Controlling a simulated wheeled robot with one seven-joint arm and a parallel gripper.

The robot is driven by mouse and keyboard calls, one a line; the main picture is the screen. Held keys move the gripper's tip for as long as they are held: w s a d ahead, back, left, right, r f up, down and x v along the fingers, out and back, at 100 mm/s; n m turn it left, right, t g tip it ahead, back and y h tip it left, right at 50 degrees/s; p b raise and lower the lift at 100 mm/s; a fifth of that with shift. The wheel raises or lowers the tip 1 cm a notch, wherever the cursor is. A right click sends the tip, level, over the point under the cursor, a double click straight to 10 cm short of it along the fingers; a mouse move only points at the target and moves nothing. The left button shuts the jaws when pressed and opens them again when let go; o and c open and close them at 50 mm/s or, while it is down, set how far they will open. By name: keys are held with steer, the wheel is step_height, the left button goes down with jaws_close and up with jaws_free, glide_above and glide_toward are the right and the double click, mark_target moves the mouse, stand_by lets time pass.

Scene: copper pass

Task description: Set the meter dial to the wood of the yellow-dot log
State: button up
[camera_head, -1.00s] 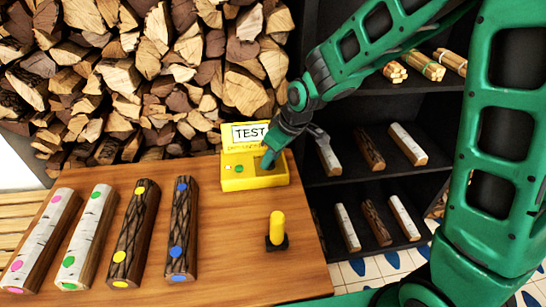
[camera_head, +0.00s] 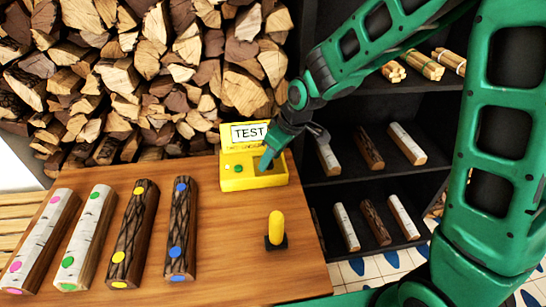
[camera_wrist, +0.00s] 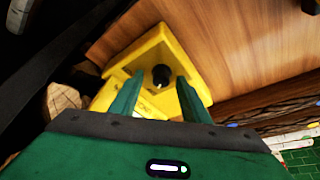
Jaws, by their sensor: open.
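The yellow meter (camera_head: 232,184) stands at the back right of the wooden table, with a TEST sign (camera_head: 248,132) behind it and a green round spot on its face. Its black dial knob (camera_wrist: 161,75) shows in the wrist view. My gripper (camera_head: 267,163) is over the right part of the meter, pointing down. In the wrist view the open fingers (camera_wrist: 159,82) are on either side of the knob; I cannot tell if they touch it. The dial's setting is not readable. The yellow-dot log (camera_head: 134,236), with dark, rough bark, lies left of the meter.
A blue-dot dark log (camera_head: 181,225), a green-dot white-barked log (camera_head: 84,238) and a pink-dot white-barked log (camera_head: 42,240) lie on the table. A yellow handle on a black base (camera_head: 276,228) stands in front of the meter. Shelves (camera_head: 345,180) stand right; stacked firewood (camera_head: 120,70) is behind.

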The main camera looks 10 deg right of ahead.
steer(key=v, duration=1)
steer(key=shift+r, duration=0.2)
steer(key=shift+d, duration=0.2)
steer(key=s+d+m+g+h, duration=0.1)
steer(key=s+d+m, duration=0.35)
steer(key=d, duration=0.35)
steer(key=s+d+r+m+h, duration=0.1)
steer(key=s+d+m, duration=0.2)
steer(key=s+d, duration=0.45)
steer(key=s+d+m+g+h, duration=0.1)
steer(key=s+d+m, duration=0.25)
steer(key=d, duration=0.55)
steer(key=s+d+m+g, duration=0.1)
steer(key=s+d+m, duration=0.3)
steer(key=s, duration=0.7)
steer(key=shift+s+d+f+m, duration=0.25)
steer(key=shift+s+m, duration=0.05)
